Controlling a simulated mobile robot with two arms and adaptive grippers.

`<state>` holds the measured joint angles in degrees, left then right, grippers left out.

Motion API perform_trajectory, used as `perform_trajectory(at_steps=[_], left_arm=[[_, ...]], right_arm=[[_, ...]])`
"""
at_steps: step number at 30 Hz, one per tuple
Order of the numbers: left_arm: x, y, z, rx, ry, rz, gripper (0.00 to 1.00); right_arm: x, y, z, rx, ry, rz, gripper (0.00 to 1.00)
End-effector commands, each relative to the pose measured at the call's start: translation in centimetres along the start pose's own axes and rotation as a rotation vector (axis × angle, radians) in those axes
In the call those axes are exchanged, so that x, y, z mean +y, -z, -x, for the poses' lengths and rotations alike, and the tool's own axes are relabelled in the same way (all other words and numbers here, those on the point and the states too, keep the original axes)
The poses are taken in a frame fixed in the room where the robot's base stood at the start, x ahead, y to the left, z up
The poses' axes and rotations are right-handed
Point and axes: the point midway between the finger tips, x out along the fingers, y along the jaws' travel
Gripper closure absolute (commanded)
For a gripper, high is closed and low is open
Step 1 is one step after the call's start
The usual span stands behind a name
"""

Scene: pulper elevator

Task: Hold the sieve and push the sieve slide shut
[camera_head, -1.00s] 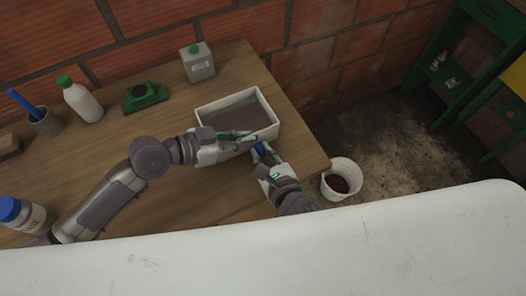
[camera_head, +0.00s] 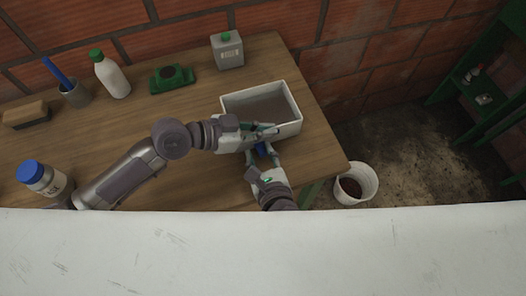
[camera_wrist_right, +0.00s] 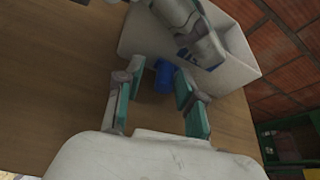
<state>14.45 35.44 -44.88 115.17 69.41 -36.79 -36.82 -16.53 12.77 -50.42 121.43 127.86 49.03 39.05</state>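The sieve (camera_head: 290,129) is a white open box with a grey-brown inside, standing on the table; it also shows in the right wrist view (camera_wrist_right: 240,72). A blue piece (camera_head: 261,149), apparently the slide's handle, is at its near side, also visible in the right wrist view (camera_wrist_right: 163,76). My left gripper (camera_head: 268,129) lies along the sieve's near wall, its fingers close together and seemingly pinching that wall. My right gripper (camera_head: 263,157) is in front, fingers apart on either side of the blue piece. In the wrist view, gaps show beside the piece. The slide plate is hidden.
On the wooden table (camera_head: 150,140) stand a grey canister (camera_head: 228,52), a green device (camera_head: 172,79), a white bottle (camera_head: 111,77), a cup with a blue tool (camera_head: 75,94), a brush-like block (camera_head: 26,114) and a blue-lidded jar (camera_head: 46,178). A white bucket (camera_head: 364,180) is beyond the right edge.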

Motion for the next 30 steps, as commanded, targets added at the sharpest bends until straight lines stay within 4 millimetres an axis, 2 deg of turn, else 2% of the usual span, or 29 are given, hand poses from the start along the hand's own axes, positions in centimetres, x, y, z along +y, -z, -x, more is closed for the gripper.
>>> perform_trajectory(at_steps=[9, 13, 24, 30], left_arm=[[0.0, 0.0, 0.0, 0.0, 0.0, 0.0, 1.0], [0.0, 0.0, 0.0, 0.0, 0.0, 0.0, 1.0], [0.0, 0.0, 0.0, -0.001, 0.0, 0.0, 1.0], [0.0, 0.0, 0.0, -0.001, 0.0, 0.0, 1.0]], right_arm=[[-0.2, 0.0, 0.0, 0.0, 0.004, 0.0, 0.55], [-0.1, 0.1, 1.0, 0.002, 0.003, 0.0, 0.55], [0.0, 0.1, 8.5, 0.005, 0.0, -0.002, 0.55], [0.0, 0.1, 11.2, 0.003, 0.001, -0.001, 0.55]])
